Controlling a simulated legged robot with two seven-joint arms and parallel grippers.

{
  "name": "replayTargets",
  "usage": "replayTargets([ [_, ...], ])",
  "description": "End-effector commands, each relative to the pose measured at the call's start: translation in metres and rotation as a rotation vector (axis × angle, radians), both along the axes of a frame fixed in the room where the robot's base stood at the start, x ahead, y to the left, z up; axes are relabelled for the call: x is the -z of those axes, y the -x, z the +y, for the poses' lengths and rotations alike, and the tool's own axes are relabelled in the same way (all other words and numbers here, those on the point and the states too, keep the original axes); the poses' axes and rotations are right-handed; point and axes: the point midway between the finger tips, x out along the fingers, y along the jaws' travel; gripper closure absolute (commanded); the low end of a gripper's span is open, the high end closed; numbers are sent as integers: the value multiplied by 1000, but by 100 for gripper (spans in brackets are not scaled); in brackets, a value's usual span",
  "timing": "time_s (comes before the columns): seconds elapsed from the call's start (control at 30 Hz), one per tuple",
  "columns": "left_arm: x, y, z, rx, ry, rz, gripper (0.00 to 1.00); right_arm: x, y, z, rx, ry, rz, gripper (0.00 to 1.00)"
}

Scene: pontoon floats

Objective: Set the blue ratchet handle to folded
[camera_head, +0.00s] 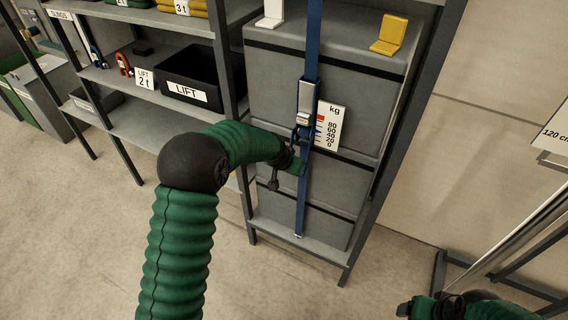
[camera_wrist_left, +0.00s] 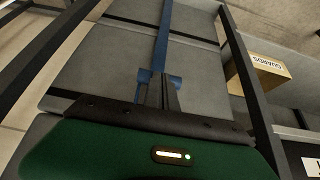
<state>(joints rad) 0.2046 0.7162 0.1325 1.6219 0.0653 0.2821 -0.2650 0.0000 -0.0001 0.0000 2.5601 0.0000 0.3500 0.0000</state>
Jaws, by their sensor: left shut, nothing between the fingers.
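The ratchet (camera_head: 304,118) sits on a vertical blue strap (camera_head: 313,40) down the front of stacked grey cases. A grey metal plate stands upright along the strap, with blue parts at its lower end; the handle's exact angle is hard to tell. My left gripper (camera_head: 302,150) is shut and empty, just below the ratchet and close to the strap. In the left wrist view its dark fingers (camera_wrist_left: 156,92) stand in front of the strap, with blue ratchet parts (camera_wrist_left: 174,79) at their tips; contact is unclear. My right gripper (camera_head: 405,308) is at the bottom right, its jaws too small to read.
A white kg scale card (camera_head: 329,126) is just right of the ratchet. Grey cases (camera_head: 275,85) stand in a dark rack (camera_head: 405,125). A yellow bracket (camera_head: 390,34) and a white one (camera_head: 271,14) sit on top. Shelves with a black LIFT bin (camera_head: 192,75) are left.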

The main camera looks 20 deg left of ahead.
Motion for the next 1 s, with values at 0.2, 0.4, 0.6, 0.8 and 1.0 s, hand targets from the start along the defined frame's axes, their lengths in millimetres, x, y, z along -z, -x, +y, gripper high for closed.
replayTargets([
  [0.2,15,-5,0,-1,0,6,100,7,0,0,0,0,0,24],
  [0.4,19,-8,0,-1,0,5,100,10,0,0,0,0,0,24],
  [0.6,20,-9,-1,-1,0,5,100,10,0,0,0,0,0,24],
  [0.8,20,-10,0,-1,0,4,100,10,0,0,0,0,0,24],
  [1.0,19,-9,0,-1,0,3,100,9,0,0,0,0,0,24],
])
